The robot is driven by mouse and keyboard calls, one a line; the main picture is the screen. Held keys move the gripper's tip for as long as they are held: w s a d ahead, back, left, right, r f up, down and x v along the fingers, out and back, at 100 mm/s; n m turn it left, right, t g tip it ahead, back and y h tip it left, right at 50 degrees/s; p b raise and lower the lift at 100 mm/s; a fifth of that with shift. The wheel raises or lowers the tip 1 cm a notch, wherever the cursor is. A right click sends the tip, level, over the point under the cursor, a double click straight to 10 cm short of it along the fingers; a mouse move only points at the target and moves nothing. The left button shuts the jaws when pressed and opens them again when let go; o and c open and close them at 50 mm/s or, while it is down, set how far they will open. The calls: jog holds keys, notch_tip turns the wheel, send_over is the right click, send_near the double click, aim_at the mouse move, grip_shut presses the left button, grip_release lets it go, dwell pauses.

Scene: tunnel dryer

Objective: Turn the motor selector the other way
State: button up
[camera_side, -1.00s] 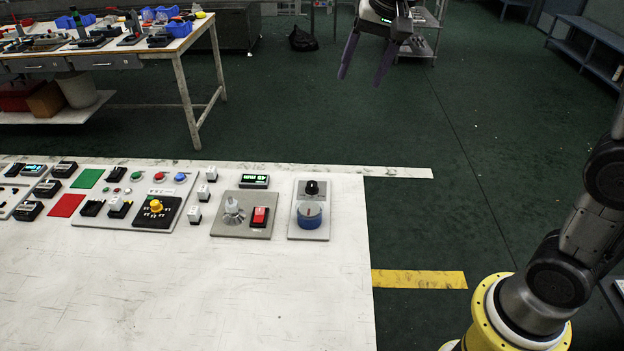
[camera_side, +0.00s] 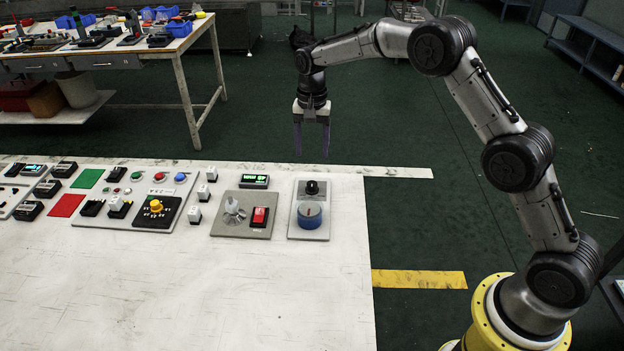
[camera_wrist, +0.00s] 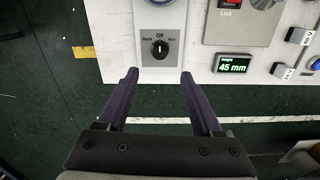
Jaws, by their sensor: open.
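The motor selector (camera_side: 312,187) is a small black rotary knob on a grey-white plate (camera_side: 295,225), above a larger blue knob (camera_side: 310,214). In the wrist view the selector (camera_wrist: 160,49) has labels that appear to read Back, Off and Run. Its white mark stands upright, in line with Off. My gripper (camera_side: 312,157) hangs with its fingers down, above and apart from the panel's far side. In the wrist view my gripper (camera_wrist: 159,73) is open and empty, its two dark purple fingers spread, with the selector just beyond the tips and centred between them.
A grey plate with a pale dial (camera_side: 233,212) and a red rocker switch (camera_side: 260,216) sits just left. A display (camera_wrist: 234,63) reads 45 mm. More button panels fill the table's left. The table's front (camera_side: 220,300) is clear.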

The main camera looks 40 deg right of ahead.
aim_at(312, 183)
notch_tip(312, 183, down, 11)
jog(key=shift+r, duration=0.15)
jog(key=shift+c, duration=0.2)
grip_shut()
dwell(0.3)
